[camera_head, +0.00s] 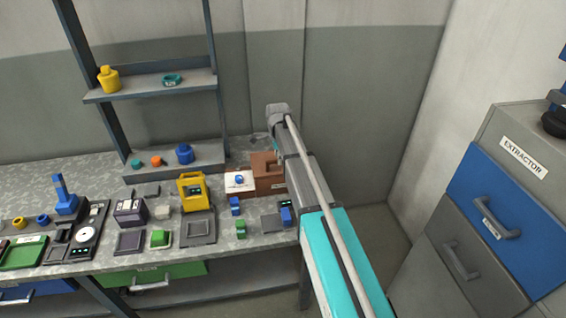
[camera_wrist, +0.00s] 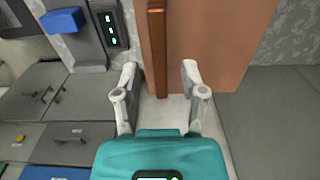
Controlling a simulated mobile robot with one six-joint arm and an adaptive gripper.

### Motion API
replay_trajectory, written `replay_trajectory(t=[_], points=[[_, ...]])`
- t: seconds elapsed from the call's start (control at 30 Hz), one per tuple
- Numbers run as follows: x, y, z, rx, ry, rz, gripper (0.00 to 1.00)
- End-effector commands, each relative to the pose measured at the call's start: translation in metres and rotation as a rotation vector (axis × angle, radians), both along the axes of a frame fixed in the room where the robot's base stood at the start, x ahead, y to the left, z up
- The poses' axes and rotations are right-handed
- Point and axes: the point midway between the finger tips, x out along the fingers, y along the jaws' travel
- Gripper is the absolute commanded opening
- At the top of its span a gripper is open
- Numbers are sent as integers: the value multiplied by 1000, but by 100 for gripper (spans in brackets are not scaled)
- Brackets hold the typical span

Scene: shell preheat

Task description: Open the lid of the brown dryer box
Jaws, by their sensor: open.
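The brown dryer box (camera_head: 270,184) stands at the back right of the bench, partly hidden behind my arm in the head view. In the wrist view its flat brown surface (camera_wrist: 222,45) fills the top middle. A darker brown bar (camera_wrist: 157,50) runs along that surface. My gripper (camera_wrist: 160,70) is open, with one finger on each side of the bar's lower end as seen in the picture. I see no clear contact, and cannot tell how far the fingers are from the bar. The lid looks closed. In the head view my fingers are hidden.
A white box with a blue knob (camera_head: 239,181) sits just left of the brown box. A dark device with green lights (camera_wrist: 113,30) and a blue block (camera_wrist: 62,20) are beside it in the wrist view.

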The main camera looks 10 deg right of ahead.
Motion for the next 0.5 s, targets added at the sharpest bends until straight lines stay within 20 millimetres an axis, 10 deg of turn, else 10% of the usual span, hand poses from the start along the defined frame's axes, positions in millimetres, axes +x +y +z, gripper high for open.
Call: replay_trajectory(t=[0.5], points=[[0,0,-9,0,0,0,54]])
